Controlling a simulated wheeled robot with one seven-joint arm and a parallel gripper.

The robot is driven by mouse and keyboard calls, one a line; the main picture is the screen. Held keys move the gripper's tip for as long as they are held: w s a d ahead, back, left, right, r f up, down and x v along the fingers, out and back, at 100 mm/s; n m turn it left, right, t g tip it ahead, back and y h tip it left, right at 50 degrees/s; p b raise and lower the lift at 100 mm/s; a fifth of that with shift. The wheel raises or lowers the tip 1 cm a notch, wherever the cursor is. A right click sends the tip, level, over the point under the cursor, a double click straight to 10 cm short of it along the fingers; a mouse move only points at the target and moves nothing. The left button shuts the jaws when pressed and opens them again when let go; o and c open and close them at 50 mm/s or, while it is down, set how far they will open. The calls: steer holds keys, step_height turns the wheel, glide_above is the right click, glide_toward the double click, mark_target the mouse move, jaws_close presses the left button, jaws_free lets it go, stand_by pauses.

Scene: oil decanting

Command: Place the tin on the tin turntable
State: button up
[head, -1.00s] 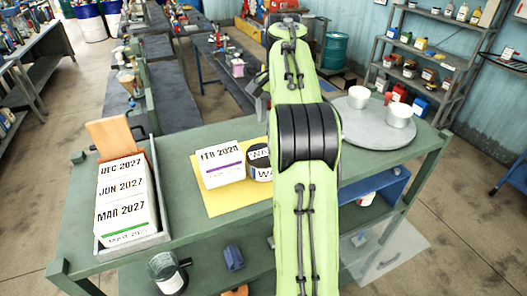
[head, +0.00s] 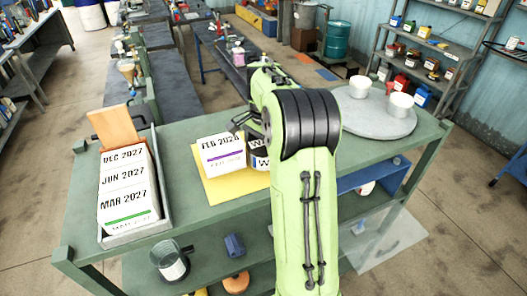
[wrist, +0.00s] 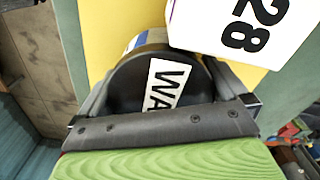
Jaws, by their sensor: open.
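A short round tin (head: 260,157) with a dark top and white label lettered "WA" stands on a yellow mat (head: 225,190), partly hidden by my arm. In the wrist view the tin (wrist: 130,85) lies between the fingers of my gripper (wrist: 165,75), which is open around it; I cannot tell whether they touch. In the head view my gripper (head: 251,132) is just above the tin, mostly hidden. The grey round turntable (head: 365,122) is on the right of the bench and carries two white pots (head: 400,105).
A white box (head: 222,154) marked FEB 2028 stands close left of the tin, near a finger. A tray (head: 137,236) of dated white boxes is at the bench's left. My arm crosses between mat and turntable. A mug (head: 171,262) sits on the lower shelf.

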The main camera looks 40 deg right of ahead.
steer(key=shift+f, duration=0.55)
steer(key=shift+r, duration=0.1)
steer(key=c, duration=1.1)
